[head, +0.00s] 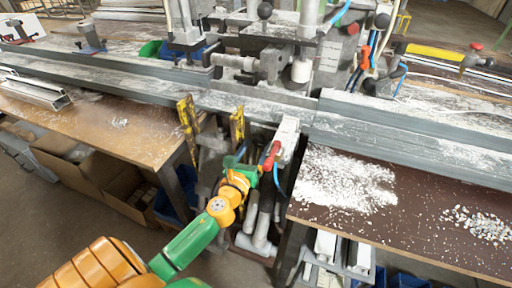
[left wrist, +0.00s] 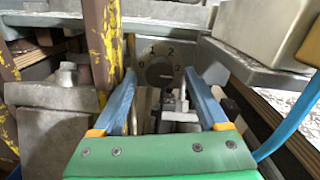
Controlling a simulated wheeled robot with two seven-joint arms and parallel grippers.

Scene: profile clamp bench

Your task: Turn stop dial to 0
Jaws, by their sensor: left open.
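The stop dial (left wrist: 158,72) is a round grey plate with a dark knob at its middle, facing me in the left wrist view. I can read 1 and 2 at its top, and a 0 at its left edge; where the knob points is too small to tell. My left gripper (left wrist: 160,82) is open, with one blue finger at each side of the dial. Whether the fingers touch the knob cannot be told. In the head view the left gripper (head: 257,163) is under the machine's front edge, and the dial is hidden. My right gripper is not in view.
Yellow worn posts (head: 188,125) stand left of the left gripper. A white block with a red handle (head: 272,155) is close on its right, with a blue hose. Tables with white chips (head: 345,180) flank the gap.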

